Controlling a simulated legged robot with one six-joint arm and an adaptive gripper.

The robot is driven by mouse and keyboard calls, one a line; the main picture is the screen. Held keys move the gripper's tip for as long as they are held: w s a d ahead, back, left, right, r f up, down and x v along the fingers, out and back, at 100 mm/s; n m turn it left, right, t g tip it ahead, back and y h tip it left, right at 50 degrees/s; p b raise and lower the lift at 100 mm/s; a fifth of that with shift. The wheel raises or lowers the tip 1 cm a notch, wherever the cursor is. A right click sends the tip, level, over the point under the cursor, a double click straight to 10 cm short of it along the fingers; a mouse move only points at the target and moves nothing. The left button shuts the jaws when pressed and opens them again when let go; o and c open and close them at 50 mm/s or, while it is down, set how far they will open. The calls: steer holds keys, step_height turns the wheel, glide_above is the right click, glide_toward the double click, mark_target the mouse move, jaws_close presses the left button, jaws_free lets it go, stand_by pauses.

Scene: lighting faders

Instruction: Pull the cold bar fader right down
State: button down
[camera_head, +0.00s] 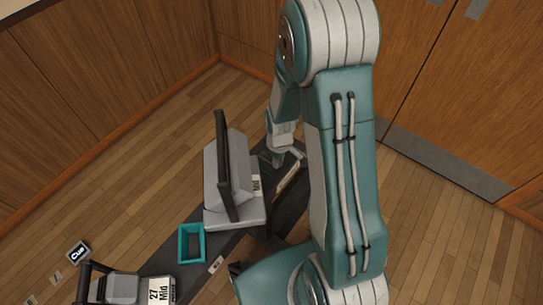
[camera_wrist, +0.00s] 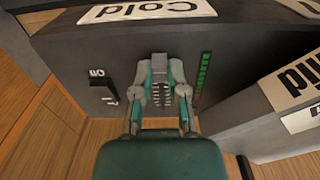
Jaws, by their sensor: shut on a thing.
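In the wrist view a dark grey box (camera_wrist: 115,55) carries a white "Cold" label (camera_wrist: 150,11) along its top edge. Its fader has a light grey cap (camera_wrist: 159,60) at the end of the scale nearest the label. Tick marks run from the cap toward the picture's bottom, between my fingers. My gripper (camera_wrist: 160,74) is shut on the cap, one finger on each side. The slot itself is mostly hidden. In the head view my gripper (camera_head: 279,157) is small beside the dark bench, and the cold fader is not discernible there.
In the wrist view a black switch (camera_wrist: 102,83) is left of the fader and a green light bar (camera_wrist: 203,73) right. A box labelled "Mid" (camera_wrist: 285,88) stands close on the right. In the head view a teal open tray (camera_head: 181,244) sits on the bench.

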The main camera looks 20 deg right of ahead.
steer(key=shift+s, duration=0.2)
steer(key=c, duration=0.8)
jaws_free()
steer(key=shift+o, duration=0.7)
steer(key=shift+d, duration=0.2)
steer(key=shift+w+a+r, duration=0.1)
steer(key=shift+r, duration=0.25)
step_height(320, 180, up, 11)
